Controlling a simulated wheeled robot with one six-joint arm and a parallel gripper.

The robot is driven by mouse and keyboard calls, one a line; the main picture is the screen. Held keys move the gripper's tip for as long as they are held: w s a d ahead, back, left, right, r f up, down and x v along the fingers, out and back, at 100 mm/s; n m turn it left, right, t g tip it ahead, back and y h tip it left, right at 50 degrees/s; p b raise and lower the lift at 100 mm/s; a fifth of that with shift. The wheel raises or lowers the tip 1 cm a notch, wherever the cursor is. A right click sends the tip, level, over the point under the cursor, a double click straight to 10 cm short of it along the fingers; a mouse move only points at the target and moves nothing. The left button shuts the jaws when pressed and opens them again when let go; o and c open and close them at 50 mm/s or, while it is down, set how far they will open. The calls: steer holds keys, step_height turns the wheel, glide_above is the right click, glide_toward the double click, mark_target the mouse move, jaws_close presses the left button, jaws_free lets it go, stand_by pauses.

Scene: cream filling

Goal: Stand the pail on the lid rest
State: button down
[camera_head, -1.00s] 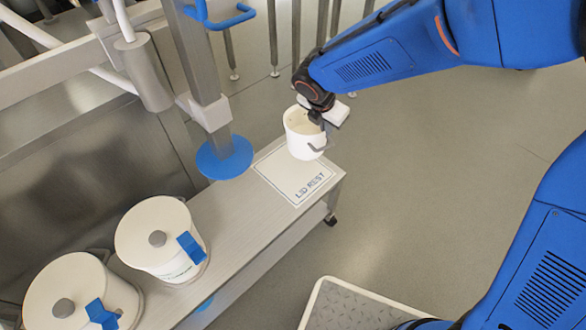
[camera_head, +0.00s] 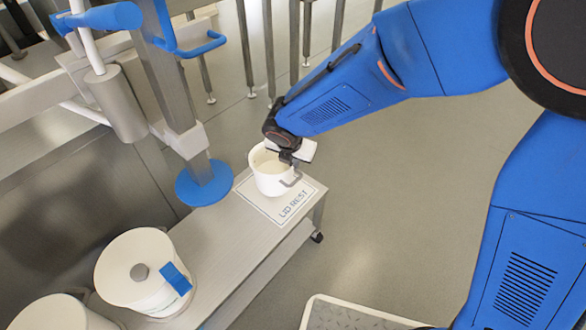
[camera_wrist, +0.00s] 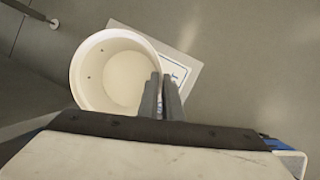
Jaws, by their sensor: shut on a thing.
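The white pail (camera_head: 270,176) is upright over the lid rest (camera_head: 297,206), a pale square panel marked "LID REST" at the far end of the steel bench. I cannot tell whether its base touches the panel. My gripper (camera_head: 287,160) is shut on the pail's rim at its right side. In the wrist view the open pail (camera_wrist: 115,72) shows a pale inside, with my gripper's fingers (camera_wrist: 162,100) across its right wall. Part of the lid rest (camera_wrist: 190,72) shows beyond them.
A lidded white container (camera_head: 125,268) with a blue clip stands on the bench (camera_head: 235,237), another (camera_head: 50,315) nearer. A blue disc (camera_head: 204,184) on a steel post is left of the pail. Open floor (camera_head: 400,200) lies to the right.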

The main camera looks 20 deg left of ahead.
mark_target(293, 170)
steer(key=shift+f, duration=1.75)
steer(key=c, duration=1.9)
jaws_free()
steer(key=shift+c, duration=0.2)
steer(key=v, duration=1.2)
